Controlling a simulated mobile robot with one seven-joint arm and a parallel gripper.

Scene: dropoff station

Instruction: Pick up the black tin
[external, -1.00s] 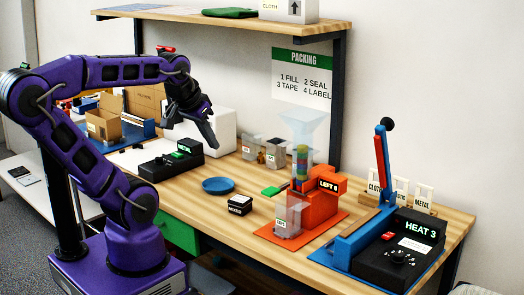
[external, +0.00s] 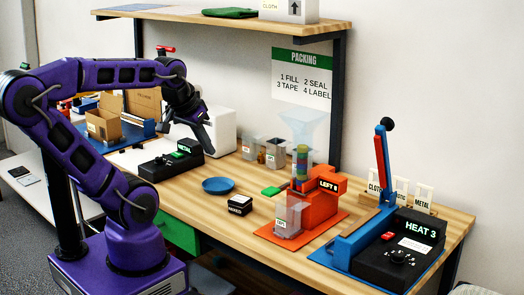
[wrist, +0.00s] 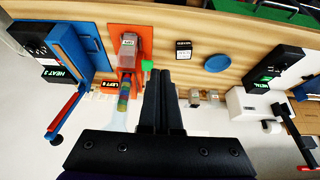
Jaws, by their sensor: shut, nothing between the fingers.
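The black tin (external: 240,205) is a small dark box with a white label on the wooden table, in front of the blue plate. In the wrist view the black tin (wrist: 187,47) lies above and right of the fingertips. My gripper (external: 209,146) hangs in the air above the table, up and to the left of the tin and well apart from it. In the wrist view my gripper (wrist: 160,72) has its two fingers together, with nothing between them.
The blue plate (external: 218,185) is beside the tin. An orange filling station (external: 321,207) stands to its right, and a heat sealer (external: 400,252) at the far right. A black METAL box (external: 172,161) is at left. Bare wood surrounds the tin.

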